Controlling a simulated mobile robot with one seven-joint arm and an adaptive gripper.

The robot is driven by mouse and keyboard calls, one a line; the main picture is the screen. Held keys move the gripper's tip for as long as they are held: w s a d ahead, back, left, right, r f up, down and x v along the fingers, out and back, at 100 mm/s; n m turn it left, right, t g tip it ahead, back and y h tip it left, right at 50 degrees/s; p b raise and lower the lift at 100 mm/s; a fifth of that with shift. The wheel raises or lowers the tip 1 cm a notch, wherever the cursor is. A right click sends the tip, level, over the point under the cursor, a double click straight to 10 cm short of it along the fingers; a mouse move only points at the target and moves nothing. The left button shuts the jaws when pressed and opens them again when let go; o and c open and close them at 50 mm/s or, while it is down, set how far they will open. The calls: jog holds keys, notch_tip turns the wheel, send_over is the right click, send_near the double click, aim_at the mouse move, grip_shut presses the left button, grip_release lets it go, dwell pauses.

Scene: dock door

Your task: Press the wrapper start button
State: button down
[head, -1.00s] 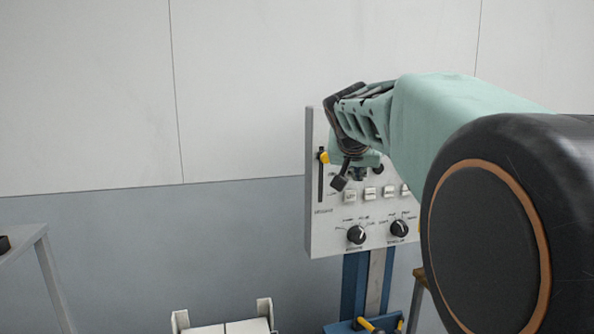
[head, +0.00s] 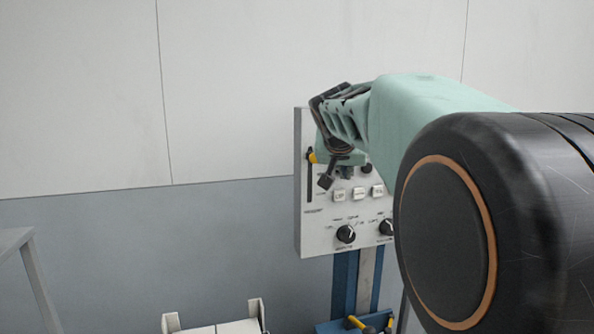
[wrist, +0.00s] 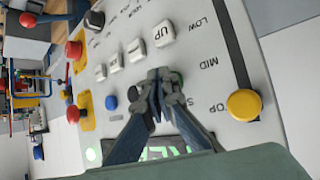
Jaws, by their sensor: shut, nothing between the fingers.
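The control panel (head: 315,225) stands against the wall, partly covered by my arm in the head view. In the wrist view, its face shows a blue round button (wrist: 111,102), a row of white square keys, one marked UP (wrist: 164,33), and a green-lit display (wrist: 160,152) partly behind my fingers. Small lettering beside the blue button is too blurred to read, so I cannot tell which button is the wrapper start. My gripper (wrist: 168,82) is shut and empty, its tips over the panel between the white keys and the display. In the head view my gripper (head: 327,181) is at the panel's upper left.
A yellow slider knob (wrist: 244,104) sits in a slot marked LOW, MID, TOP. A black knob (wrist: 95,20) and red buttons on yellow plates (wrist: 74,50) are beyond the keys. A blue post (head: 345,285) carries the panel. Open wall lies to the left.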

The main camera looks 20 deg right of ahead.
jog(key=shift+w, duration=0.15)
dwell(0.4)
jog(key=shift+s+b, duration=0.65)
jog(key=shift+s, duration=0.25)
